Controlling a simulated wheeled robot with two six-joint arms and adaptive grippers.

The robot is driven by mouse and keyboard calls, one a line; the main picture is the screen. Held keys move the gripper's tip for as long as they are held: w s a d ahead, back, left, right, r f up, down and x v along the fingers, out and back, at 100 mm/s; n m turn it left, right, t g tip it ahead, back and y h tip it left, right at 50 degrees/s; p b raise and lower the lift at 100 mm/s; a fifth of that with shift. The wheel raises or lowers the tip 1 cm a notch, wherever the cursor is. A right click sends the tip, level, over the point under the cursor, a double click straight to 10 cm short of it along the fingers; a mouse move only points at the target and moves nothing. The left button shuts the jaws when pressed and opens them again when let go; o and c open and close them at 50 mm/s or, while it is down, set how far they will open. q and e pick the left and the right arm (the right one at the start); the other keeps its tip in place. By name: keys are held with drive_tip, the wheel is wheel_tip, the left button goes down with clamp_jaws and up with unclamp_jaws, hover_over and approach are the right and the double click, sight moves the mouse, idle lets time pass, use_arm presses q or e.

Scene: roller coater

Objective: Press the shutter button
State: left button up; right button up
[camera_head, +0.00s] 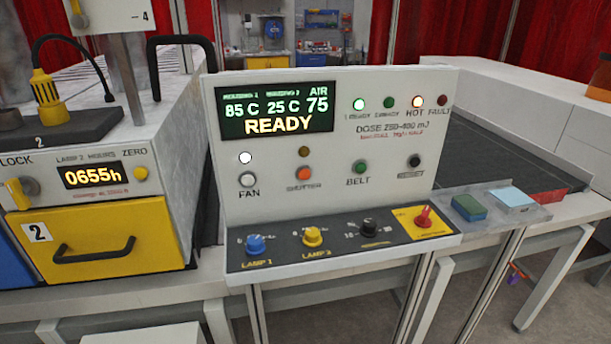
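The shutter button (304,174) is a round orange button on the upright white control panel (440,110), above the label "SHUTTER". The small lamp (303,151) above it looks dim brown. The white fan button (247,180) is to its left and the green belt button (360,167) to its right. A dark button (409,161) sits farther right. The display (277,110) reads 85 C, 25 C, 75 and READY. Neither of my grippers is in view, and nothing covers the shutter button.
Below the buttons, a sloped dark strip carries a blue knob (255,244), yellow knob (313,237), black knob (369,228) and red switch (424,216). A yellow drawer (150,225) with a black handle is at left. Blue-green and pale blocks lie right of the panel.

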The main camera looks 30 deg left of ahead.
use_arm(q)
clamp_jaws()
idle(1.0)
